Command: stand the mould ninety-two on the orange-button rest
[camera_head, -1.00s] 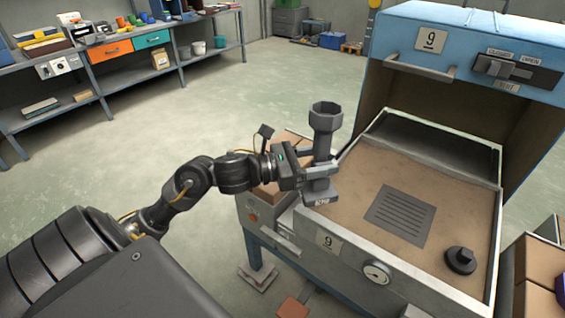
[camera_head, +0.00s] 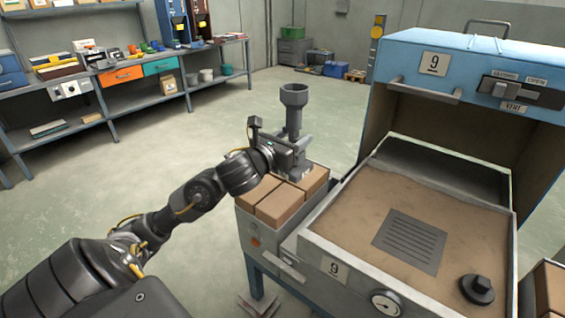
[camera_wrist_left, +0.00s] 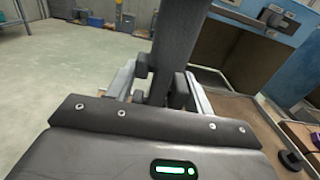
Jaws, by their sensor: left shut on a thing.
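The grey mould (camera_head: 294,97) stands upright in my left gripper, with an eight-sided cup on top, a narrow stem and a block foot whose small label is too small to read. My left gripper (camera_head: 292,163) is shut on its stem. The stem also shows as a dark column in the left wrist view (camera_wrist_left: 180,45). The rest with the orange button (camera_head: 256,242) has a grey frame topped with tan bricks (camera_head: 279,205). The mould's foot is over the far bricks; I cannot tell whether it touches them. My right gripper is not in view.
Right of the rest is the box marked 9, with a sandy bed (camera_head: 350,210), a slotted plate (camera_head: 410,240), a black knob (camera_head: 477,289) and a raised blue lid (camera_head: 470,60). A gauge (camera_head: 385,303) sits on its front. Shelves (camera_head: 120,85) stand far left, beyond open floor.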

